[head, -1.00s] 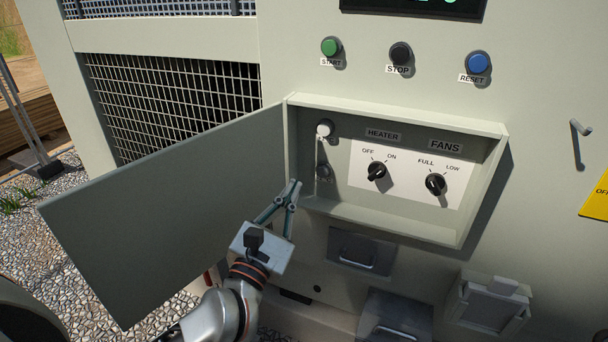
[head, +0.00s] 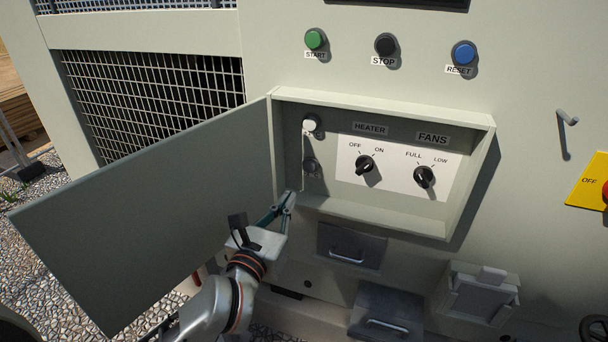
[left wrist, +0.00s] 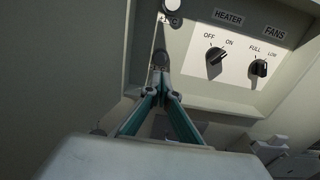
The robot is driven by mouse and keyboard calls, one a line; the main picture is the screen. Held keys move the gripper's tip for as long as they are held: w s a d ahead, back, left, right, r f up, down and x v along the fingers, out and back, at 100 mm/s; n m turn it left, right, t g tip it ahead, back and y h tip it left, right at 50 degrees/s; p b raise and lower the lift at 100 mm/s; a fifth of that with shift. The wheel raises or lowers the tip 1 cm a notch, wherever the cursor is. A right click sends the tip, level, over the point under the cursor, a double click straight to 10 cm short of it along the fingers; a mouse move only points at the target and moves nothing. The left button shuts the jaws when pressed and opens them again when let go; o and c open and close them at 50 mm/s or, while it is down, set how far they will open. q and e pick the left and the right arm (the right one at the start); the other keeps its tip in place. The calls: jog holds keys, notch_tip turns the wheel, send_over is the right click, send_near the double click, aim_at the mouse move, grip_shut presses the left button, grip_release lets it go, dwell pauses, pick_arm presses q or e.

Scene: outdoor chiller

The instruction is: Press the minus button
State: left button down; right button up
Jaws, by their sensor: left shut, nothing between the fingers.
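Two small round buttons sit one above the other at the left end of the open control box. The upper one has a white cap (head: 310,125). The lower one is dark grey (head: 311,167); no minus sign is legible on it. In the left wrist view the lower button (left wrist: 160,57) lies just beyond the fingertips. My left gripper (head: 290,197) is shut and empty, in front of the box's lower left corner, below and left of the lower button in the head view. Whether the tips touch anything is unclear. My right gripper is not in view.
The box door (head: 150,215) stands open to the left, close beside my left arm. The heater knob (head: 365,164) and fans knob (head: 424,177) are to the right. The start (head: 315,39), stop (head: 385,45) and reset (head: 464,53) buttons are above. A drawer handle (head: 347,256) is below.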

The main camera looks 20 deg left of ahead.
aim_at(308, 168)
pick_arm(q)
jog(key=w, duration=1.1)
jog(key=shift+d, duration=0.15)
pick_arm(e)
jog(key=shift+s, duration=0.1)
